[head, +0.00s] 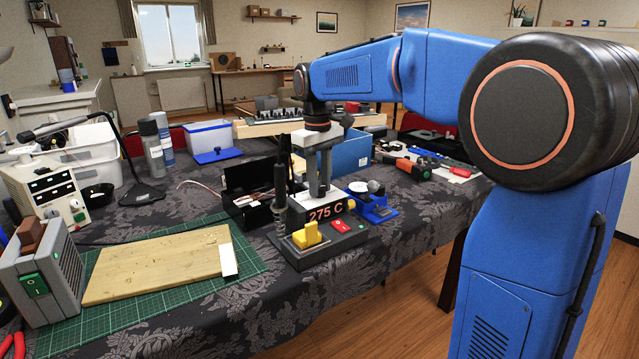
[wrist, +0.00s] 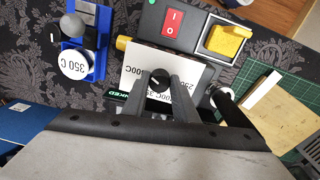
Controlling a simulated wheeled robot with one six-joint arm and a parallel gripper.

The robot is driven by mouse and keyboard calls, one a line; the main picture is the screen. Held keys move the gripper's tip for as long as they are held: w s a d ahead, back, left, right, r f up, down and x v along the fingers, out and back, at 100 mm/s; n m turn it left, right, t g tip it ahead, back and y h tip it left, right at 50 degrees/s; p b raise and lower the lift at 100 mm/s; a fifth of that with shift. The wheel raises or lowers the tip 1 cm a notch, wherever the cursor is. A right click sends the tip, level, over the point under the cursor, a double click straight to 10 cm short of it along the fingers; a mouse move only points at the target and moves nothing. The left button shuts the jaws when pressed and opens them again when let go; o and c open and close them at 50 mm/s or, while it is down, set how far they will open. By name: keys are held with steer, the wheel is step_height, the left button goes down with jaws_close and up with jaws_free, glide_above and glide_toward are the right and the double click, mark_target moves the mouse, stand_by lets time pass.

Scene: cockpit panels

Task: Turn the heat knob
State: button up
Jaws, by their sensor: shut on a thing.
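The heat knob (wrist: 158,79) is a small black knob with a white pointer line, on a white panel (wrist: 139,61) printed with temperature labels, partly covered by my fingers. My gripper (wrist: 160,88) is shut on the knob, one finger on each side. In the head view my gripper (head: 319,190) points down onto the top of the soldering station (head: 290,254), and the knob is hidden there. The station's front display reads 275 C (head: 326,212). A red switch (head: 340,226) and a yellow sponge (head: 306,236) sit on its base.
A soldering iron (head: 281,185) stands upright at the station's left. A blue holder (head: 376,212) stands close on the right; in the wrist view its round white part reads 350 C (wrist: 75,65). A wooden board (head: 155,266) lies on a green mat (head: 250,265) to the left.

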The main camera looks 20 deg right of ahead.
steer(key=shift+n, duration=1.6)
steer(key=o, duration=1)
steer(key=shift+o, duration=0.2)
step_height(320, 180, up, 18)
steer(key=shift+s+a+f, duration=0.2)
steer(key=shift+f, duration=0.05)
